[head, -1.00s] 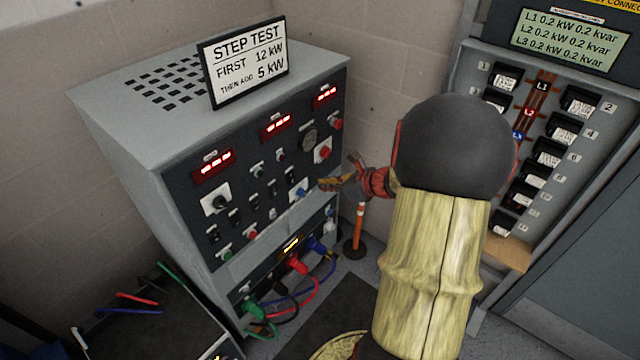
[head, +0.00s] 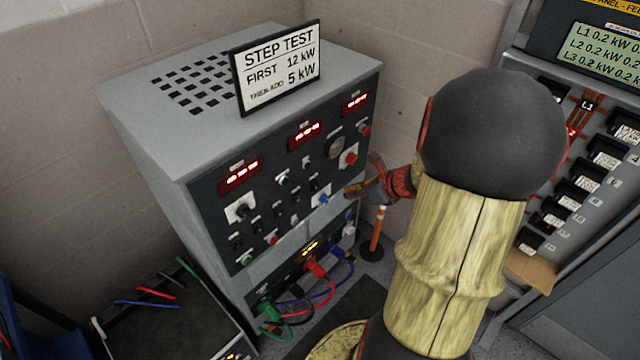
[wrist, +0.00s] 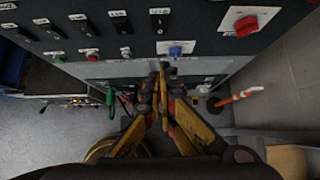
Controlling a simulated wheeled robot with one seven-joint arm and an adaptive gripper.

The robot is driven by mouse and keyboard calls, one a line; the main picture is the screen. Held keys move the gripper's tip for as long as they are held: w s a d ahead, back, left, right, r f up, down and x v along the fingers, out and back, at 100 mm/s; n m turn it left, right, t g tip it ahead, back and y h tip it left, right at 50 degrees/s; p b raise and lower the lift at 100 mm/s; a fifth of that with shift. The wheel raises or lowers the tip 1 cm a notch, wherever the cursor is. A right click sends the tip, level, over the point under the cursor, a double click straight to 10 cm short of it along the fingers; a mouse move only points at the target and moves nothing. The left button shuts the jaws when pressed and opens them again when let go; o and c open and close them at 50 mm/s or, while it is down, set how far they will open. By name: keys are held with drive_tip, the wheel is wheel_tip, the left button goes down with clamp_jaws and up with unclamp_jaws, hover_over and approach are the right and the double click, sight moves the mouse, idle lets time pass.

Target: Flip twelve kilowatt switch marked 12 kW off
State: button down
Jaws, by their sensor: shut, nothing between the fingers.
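The grey load bank cabinet (head: 290,230) has a dark front panel with several small black rocker switches. One switch (head: 314,185) sits just above a blue knob (head: 322,198); in the wrist view a black switch (wrist: 160,24) is above the blue knob (wrist: 175,50). Other black switches (wrist: 122,24) run to its left. The labels are too small to read surely, so I cannot tell which is marked 12 kW. My gripper (head: 350,190) is in front of the panel's right side, near the blue knob. In the wrist view my gripper (wrist: 163,70) is shut and empty, its tips below that switch.
A sign (head: 278,66) on the cabinet reads first 12 kW, then add 5 kW. A red knob on a white plate (wrist: 246,24) is to the right. Coloured cables (head: 315,268) plug in low. An orange post (head: 376,235) and a feeder panel (head: 600,140) stand right.

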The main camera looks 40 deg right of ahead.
sight(316, 185)
drive_tip(key=w+r+b+x, duration=0.1)
drive_tip(key=b+x, duration=0.3)
drive_tip(key=x, duration=0.8)
drive_tip(key=shift+w+b, duration=0.3)
drive_tip(key=shift+w, duration=0.4)
drive_tip(key=shift+r, duration=0.1)
drive_tip(key=shift+w, duration=0.25)
